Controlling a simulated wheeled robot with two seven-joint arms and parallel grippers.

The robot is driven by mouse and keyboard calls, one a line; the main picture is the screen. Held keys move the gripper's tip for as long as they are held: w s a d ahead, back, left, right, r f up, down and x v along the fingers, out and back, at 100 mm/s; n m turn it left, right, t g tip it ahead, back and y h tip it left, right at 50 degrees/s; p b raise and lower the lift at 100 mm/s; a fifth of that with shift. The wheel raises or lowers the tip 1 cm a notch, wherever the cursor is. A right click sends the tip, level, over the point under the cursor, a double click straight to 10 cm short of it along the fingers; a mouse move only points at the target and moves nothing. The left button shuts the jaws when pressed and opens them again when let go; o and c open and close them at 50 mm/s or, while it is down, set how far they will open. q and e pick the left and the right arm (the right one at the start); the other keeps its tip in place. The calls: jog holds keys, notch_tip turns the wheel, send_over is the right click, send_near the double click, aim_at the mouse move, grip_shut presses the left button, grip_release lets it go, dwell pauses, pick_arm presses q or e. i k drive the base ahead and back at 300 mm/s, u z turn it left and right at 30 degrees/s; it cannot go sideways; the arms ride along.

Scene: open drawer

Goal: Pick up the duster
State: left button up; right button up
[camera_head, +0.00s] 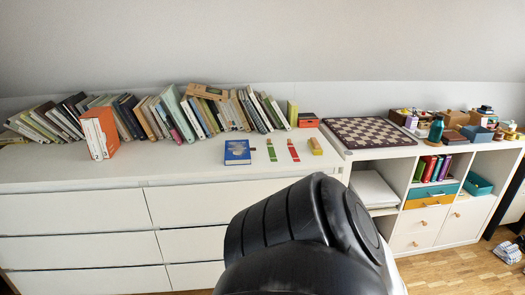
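I cannot pick out a duster for certain in the head view. A small yellow block (315,146) lies on the white dresser top (200,172), right of two bookmarks; it is too small to tell what it is. Neither of my grippers is in view. A large black part, likely a link of my own arm, fills the lower middle and hides part of the dresser front.
A row of leaning books (150,115) lines the back of the dresser. A blue book (237,152), a green bookmark (271,150) and a red bookmark (293,150) lie in front. A chessboard (368,132) lies on the shelf unit at right. The dresser's front left is clear.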

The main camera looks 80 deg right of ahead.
aim_at(314, 145)
jog(key=z, duration=2.75)
